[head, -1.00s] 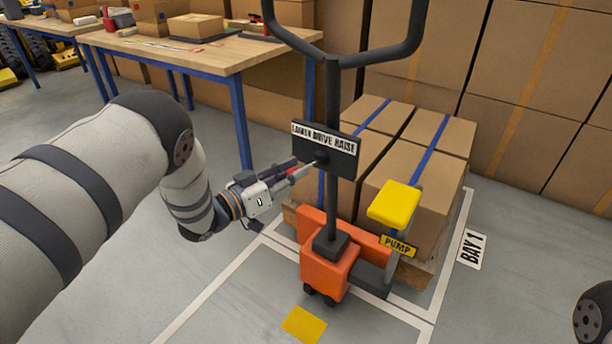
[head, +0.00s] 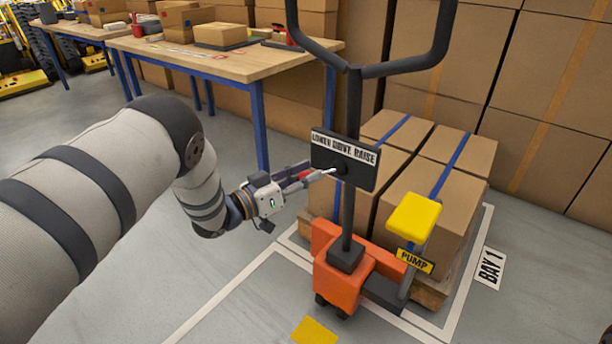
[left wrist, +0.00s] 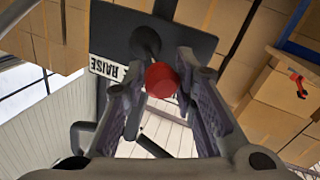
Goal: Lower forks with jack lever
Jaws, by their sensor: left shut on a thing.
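The jack lever has a red ball knob (left wrist: 161,80) and a dark stem that meets the back plate (left wrist: 150,40). In the left wrist view the knob sits between the two fingers of my left gripper (left wrist: 165,100), which is shut on it. In the head view my left gripper (head: 305,178) reaches the lever from the left, just in front of the black plate (head: 345,160) lettered LOWER, DRIVE, RAISE. The orange pallet jack (head: 340,280) stands with its handle upright. The forks are hidden. My right gripper is out of view.
Strapped cartons (head: 435,190) sit on a pallet behind the jack, inside white floor lines marked BAY 1 (head: 489,268). A yellow PUMP pedal (head: 413,217) is right of the jack. A workbench (head: 235,60) stands behind, left. Open floor lies front left.

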